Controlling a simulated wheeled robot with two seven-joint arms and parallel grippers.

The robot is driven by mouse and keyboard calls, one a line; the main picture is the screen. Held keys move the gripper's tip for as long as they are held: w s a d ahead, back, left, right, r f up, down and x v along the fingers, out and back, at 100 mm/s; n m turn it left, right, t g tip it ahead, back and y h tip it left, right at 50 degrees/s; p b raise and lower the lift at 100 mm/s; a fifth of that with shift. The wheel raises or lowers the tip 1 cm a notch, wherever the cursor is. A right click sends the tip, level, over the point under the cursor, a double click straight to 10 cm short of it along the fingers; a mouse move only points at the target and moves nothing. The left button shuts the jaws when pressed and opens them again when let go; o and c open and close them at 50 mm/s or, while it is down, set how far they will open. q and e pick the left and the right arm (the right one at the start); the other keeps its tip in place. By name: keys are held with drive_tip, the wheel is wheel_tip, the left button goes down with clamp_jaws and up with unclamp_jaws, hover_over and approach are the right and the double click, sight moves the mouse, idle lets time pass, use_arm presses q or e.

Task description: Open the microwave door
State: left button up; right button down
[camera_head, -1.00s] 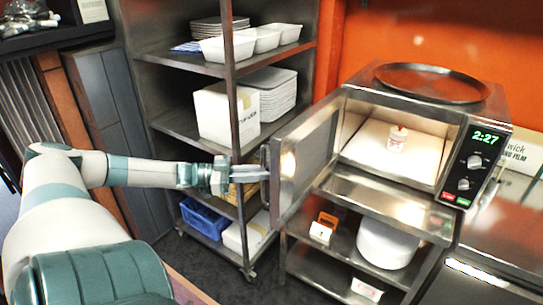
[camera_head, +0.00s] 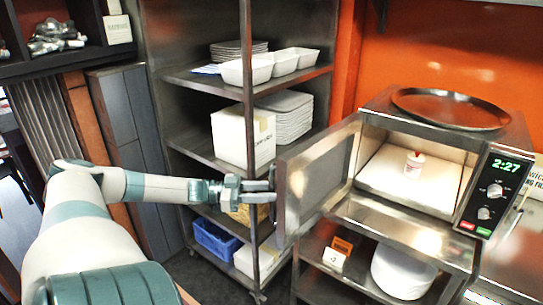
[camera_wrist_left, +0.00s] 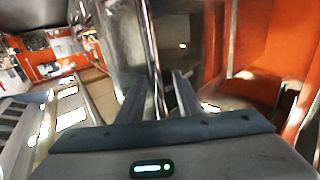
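The microwave (camera_head: 440,150) stands at the right with its door (camera_head: 318,180) swung wide open to the left. Its lit inside shows a small white jar with a red lid (camera_head: 414,165). My left gripper (camera_head: 268,191) is at the handle (camera_head: 280,205) on the door's free edge. In the left wrist view its two fingers (camera_wrist_left: 158,95) stand apart, with a thin upright metal bar between them. Gaps seem to show beside the bar, so a firm grip is not visible. My right gripper is in neither view.
A metal shelf rack (camera_head: 249,100) with white trays, plates, a box and a blue crate (camera_head: 214,238) stands behind my left gripper. A round dark tray (camera_head: 450,107) lies on the microwave. A shelf below holds a stack of white plates (camera_head: 402,272).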

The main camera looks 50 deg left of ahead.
use_arm(q)
drive_tip(key=shift+s, duration=0.15)
drive_tip(key=p+v, duration=0.3)
drive_tip(key=v, duration=1.4)
drive_tip(key=shift+a, duration=0.1)
idle(0.4)
